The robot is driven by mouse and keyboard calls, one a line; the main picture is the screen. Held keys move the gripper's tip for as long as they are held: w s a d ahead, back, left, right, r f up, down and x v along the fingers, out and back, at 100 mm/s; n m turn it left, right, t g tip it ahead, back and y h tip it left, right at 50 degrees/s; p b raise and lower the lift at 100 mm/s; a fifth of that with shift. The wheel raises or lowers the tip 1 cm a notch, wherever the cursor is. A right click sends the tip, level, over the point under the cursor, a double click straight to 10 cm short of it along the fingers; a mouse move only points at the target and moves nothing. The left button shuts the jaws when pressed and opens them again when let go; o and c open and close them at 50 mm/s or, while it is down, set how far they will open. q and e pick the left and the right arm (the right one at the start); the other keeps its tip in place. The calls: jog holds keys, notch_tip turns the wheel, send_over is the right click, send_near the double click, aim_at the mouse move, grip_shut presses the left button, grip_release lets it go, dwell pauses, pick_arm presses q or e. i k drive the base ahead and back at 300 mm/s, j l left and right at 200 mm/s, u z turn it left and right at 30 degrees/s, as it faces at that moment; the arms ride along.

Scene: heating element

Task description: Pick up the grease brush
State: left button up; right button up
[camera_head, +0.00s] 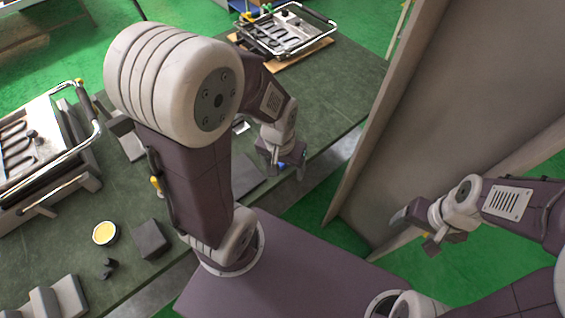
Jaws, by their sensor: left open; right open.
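I cannot make out the grease brush for certain. A small yellow piece (156,184) shows at the left edge of my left arm, and my arm may hide more of it. A round tin with yellow contents (105,233) stands on the green-topped table (200,285), at the lower left. My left gripper (286,172) is open, pointing down near the table's right edge; a small blue spot shows at its fingers, and I cannot tell what it is. My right gripper (414,230) is open, off the table at the right, in front of a grey panel.
A device with a metal frame (45,150) stands at the left; a similar one (287,30) lies on a board at the back. A dark block (150,240) and grey stepped blocks (50,300) are near the tin. A tall grey panel (470,90) bounds the right side.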

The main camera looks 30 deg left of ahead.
aim_at(154, 181)
jog(key=u, duration=2.6)
